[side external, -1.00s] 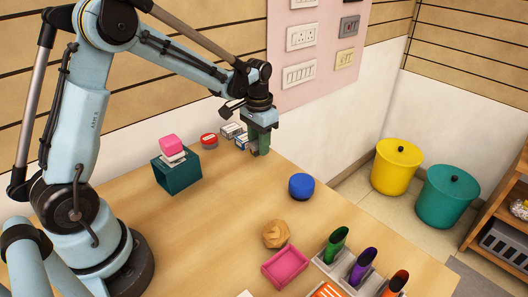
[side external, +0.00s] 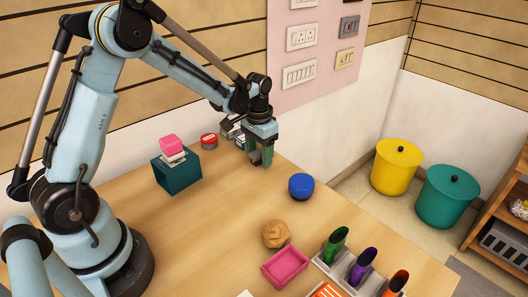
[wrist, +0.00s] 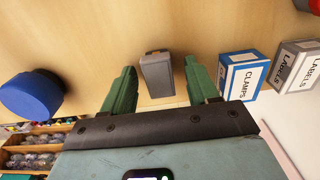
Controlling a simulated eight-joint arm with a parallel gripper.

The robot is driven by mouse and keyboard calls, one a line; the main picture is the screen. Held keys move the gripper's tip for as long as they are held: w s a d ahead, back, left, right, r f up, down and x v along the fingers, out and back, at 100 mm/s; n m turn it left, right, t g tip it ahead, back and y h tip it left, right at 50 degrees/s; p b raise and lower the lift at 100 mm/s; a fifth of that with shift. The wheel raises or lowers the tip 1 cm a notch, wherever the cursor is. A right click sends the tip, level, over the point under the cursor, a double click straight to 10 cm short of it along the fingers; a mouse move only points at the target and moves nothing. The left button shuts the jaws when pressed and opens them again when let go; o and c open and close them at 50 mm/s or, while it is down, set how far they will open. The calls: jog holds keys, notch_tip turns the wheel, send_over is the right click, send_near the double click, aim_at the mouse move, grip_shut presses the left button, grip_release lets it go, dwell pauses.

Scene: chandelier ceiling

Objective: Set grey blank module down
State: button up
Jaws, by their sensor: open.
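The grey blank module (wrist: 157,74) is a small dark grey block at the top middle of the wrist view. It sits between the two green fingers of my gripper (wrist: 160,92), with a visible gap on each side. My gripper is open and the fingers do not appear to touch the module. In the side external view my gripper (side external: 261,157) is low over the back of the wooden table (side external: 215,225), and the module cannot be made out there.
The CLAMPS box (wrist: 242,75) and LABELS box (wrist: 296,66) stand right of the fingers in the wrist view. A blue round pot (side external: 301,186) is front right of my gripper. The table between is clear.

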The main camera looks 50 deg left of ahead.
aim_at(259, 152)
notch_tip(259, 152, up, 12)
jog(key=s+d+t, duration=0.3)
jog(key=s, duration=0.4)
jog(key=s+d+r+t, duration=0.1)
jog(key=s+d+t, duration=0.3)
jog(key=s, duration=0.3)
jog(key=shift+d+r, duration=0.15)
jog(key=shift+d, duration=0.1)
dwell(1.4)
